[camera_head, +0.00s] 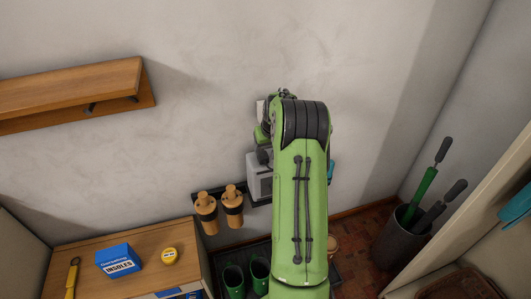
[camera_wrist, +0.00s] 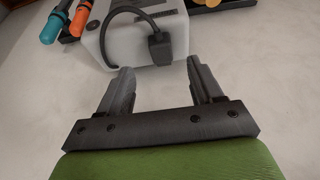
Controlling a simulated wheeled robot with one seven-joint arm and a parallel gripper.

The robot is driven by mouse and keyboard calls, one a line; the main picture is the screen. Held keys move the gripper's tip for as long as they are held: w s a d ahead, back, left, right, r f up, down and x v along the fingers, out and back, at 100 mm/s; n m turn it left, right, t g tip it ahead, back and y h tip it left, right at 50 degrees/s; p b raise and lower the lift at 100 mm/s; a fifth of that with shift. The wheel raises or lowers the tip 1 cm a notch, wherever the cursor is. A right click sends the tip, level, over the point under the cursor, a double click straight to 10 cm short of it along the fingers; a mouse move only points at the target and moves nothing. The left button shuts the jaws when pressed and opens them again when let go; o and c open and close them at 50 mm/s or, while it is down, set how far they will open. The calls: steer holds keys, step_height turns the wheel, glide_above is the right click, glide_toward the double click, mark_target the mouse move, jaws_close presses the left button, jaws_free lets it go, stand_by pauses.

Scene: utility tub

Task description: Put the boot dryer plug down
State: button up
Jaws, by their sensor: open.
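In the wrist view my gripper (camera_wrist: 160,67) is open, with its two fingers apart and nothing between them. The black boot dryer plug (camera_wrist: 161,47) is just beyond the fingertips, roughly in line with the gap. Its black cable (camera_wrist: 128,11) curves from it over the pale grey boot dryer box (camera_wrist: 125,45). The plug overlaps the box's edge in this view; I cannot tell whether it touches the box. In the head view the box (camera_head: 257,178) is low against the wall, partly behind my green arm, which hides most of my gripper.
Two tan-and-black boot dryer tubes (camera_head: 233,200) stand left of the box. A cabinet (camera_head: 140,250) at lower left holds a blue insoles box (camera_head: 118,261) and a yellow tin (camera_head: 169,256). A wooden shelf (camera_head: 70,92) is upper left. A dark bin (camera_head: 398,238) with umbrellas stands right.

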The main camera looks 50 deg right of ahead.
steer(key=s+a+r+n, duration=0.2)
steer(key=a+r, duration=0.6)
steer(key=a, duration=0.3)
steer(key=s+a+r+n, duration=0.1)
steer(key=s+a+r, duration=0.2)
steer(key=a+r, duration=0.7)
steer(key=s+a+f+n+t+y, duration=0.1)
steer(key=s+a+n+y, duration=0.1)
steer(key=s+a, duration=1.4)
steer(key=s, duration=0.3)
steer(key=shift+s+f+n+t, duration=0.15)
steer(key=shift+s+n+t, duration=0.15)
steer(key=shift+n+t, duration=0.1)
